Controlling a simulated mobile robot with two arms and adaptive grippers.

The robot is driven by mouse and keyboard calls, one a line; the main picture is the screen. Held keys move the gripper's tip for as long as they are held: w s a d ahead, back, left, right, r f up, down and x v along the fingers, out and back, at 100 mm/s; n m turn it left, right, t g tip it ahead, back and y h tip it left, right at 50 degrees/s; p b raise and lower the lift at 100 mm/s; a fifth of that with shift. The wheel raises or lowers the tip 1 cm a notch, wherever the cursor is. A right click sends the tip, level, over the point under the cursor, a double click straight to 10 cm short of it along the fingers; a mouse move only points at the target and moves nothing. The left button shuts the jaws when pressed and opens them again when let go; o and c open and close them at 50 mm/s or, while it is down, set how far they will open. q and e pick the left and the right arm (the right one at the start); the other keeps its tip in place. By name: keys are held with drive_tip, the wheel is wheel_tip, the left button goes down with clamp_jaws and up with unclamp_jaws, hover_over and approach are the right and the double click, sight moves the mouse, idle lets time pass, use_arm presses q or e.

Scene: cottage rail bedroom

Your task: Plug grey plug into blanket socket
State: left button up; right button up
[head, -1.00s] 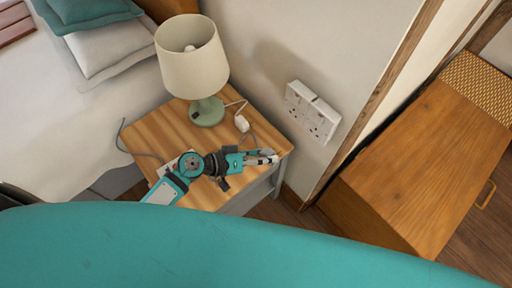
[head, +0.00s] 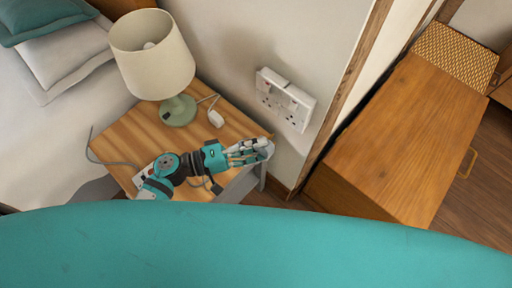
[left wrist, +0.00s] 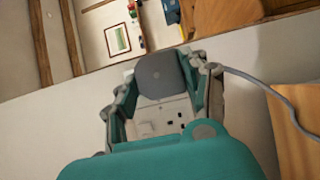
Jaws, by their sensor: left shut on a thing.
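My left gripper (head: 262,150) is shut on the grey plug (head: 266,146), at the right front edge of the nightstand. In the left wrist view, the grey plug (left wrist: 162,75) sits between the two fingers, with a grey cable (left wrist: 262,85) leading off right. The white double wall socket (head: 286,98) is on the wall above and right of the nightstand. Part of a white socket face (left wrist: 170,122) shows beyond the plug in the left wrist view. The plug is apart from the wall socket in the head view. Its pins are hidden. I cannot tell which outlet is the blanket socket. My right gripper is not in view.
The wooden nightstand (head: 115,160) bears a green lamp (head: 178,108) and a white plug or adapter (head: 216,118). A wooden cabinet (head: 405,130) stands right of the wall corner. The bed (head: 50,130) is at left.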

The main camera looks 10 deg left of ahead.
use_arm(q)
drive_tip(key=w+d, duration=0.1)
drive_tip(key=w+d+b, duration=0.1)
drive_tip(key=w, duration=0.1)
drive_tip(key=shift+w+d, duration=0.15)
drive_tip(key=shift+d, duration=0.05)
drive_tip(key=shift+w+d, duration=0.45)
drive_tip(key=shift+w, duration=0.15)
drive_tip(key=shift+b, duration=0.35)
idle(0.7)
drive_tip(key=shift+b, duration=0.45)
idle(0.4)
drive_tip(key=shift+w+d+b, duration=0.3)
drive_tip(key=shift+w+d, duration=0.15)
drive_tip(key=shift+w, duration=0.2)
drive_tip(key=shift+w+d+b, duration=0.25)
drive_tip(key=shift+w+d, duration=0.2)
drive_tip(key=shift+w, duration=0.2)
